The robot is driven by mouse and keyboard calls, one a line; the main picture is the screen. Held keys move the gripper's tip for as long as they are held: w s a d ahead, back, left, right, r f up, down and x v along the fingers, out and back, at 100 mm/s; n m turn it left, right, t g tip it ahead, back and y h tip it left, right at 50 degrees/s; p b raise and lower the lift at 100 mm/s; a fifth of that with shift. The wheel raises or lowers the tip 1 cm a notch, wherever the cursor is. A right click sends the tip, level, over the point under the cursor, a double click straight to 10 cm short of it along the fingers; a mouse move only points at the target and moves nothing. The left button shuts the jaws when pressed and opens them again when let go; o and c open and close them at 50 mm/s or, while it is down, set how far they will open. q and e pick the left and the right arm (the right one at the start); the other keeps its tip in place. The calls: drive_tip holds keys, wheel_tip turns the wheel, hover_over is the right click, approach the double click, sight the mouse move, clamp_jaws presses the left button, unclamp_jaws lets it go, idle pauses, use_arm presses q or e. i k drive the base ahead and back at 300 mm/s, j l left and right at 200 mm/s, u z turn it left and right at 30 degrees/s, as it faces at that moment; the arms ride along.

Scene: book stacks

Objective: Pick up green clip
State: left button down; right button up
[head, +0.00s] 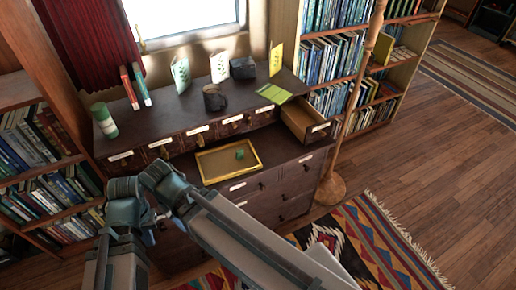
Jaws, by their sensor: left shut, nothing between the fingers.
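A small green object (240,154), which looks like the green clip, lies in a shallow yellow-framed tray (203,176) on the dark cabinet's lower top. It is too small to make out its shape. My left arm comes in at the lower left, bends in front of the cabinet and runs down to the lower right. My left gripper (328,262) is near the bottom edge, over the patterned rug, well away from the green object. It is shut and empty; its fingers are mostly hidden by the arm. My right gripper is not in view.
Bookshelves flank the cabinet.

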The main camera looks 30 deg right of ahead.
sight(240, 153)
drive_tip(key=z, duration=0.95)
